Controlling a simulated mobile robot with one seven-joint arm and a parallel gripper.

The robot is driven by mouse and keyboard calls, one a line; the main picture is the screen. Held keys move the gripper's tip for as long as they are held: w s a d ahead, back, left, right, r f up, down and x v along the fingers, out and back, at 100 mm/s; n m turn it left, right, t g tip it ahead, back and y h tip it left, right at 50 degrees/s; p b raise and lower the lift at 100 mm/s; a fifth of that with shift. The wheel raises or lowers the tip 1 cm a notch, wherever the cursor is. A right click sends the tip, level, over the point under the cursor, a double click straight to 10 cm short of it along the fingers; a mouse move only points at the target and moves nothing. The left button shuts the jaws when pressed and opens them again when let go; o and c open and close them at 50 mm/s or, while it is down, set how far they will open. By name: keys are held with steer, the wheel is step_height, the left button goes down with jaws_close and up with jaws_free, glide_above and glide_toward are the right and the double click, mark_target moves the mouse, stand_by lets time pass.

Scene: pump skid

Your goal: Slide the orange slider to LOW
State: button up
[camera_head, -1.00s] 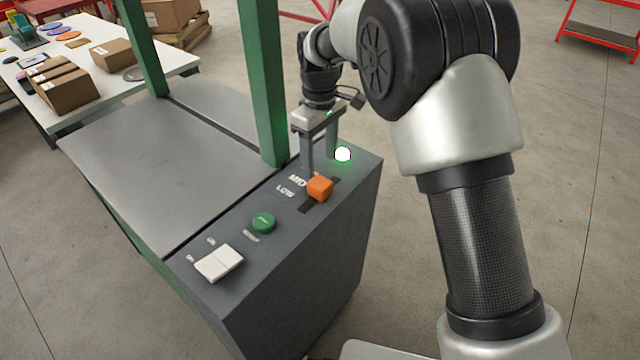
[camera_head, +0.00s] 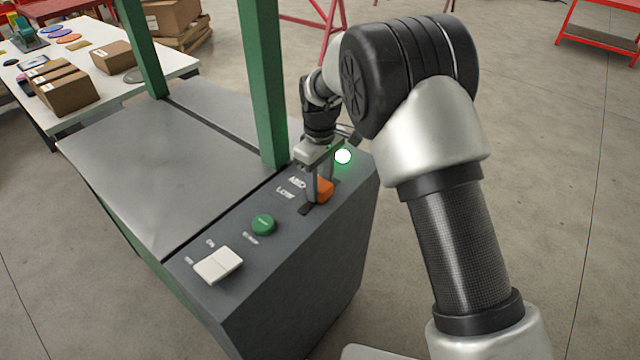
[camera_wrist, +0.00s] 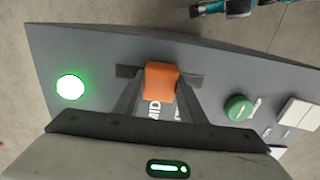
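The orange slider (camera_head: 325,189) sits in its dark slot on the grey control panel (camera_head: 290,262). In the wrist view the slider (camera_wrist: 161,82) is near the middle of the slot, by the MID label (camera_wrist: 154,111); slot shows on both sides. The LOW label (camera_head: 285,193) is nearer the green button. My gripper (camera_head: 320,190) is down at the slider. In the wrist view its fingers (camera_wrist: 161,88) stand on either side of the slider, along the slot, and look open with little gap; contact is not clear.
A green button (camera_head: 263,224) and a white rocker switch (camera_head: 218,264) lie along the panel. A lit green lamp (camera_head: 342,156) is close beside my gripper. A green post (camera_head: 262,85) rises behind the panel. A table with boxes (camera_head: 66,90) is at the far left.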

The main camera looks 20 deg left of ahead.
mark_target(306, 208)
jaws_close()
steer(key=shift+s+a, duration=0.35)
steer(key=shift+s, duration=0.5)
steer(key=shift+s+a, duration=0.35)
steer(key=shift+s, duration=0.5)
steer(key=shift+s+a, duration=0.35)
steer(key=shift+s, duration=0.5)
steer(key=o, duration=0.7)
jaws_free()
steer(key=shift+r, duration=0.3)
step_height(306, 208, up, 17)
steer(key=shift+f+p, duration=0.1)
steer(key=shift+p, duration=0.9)
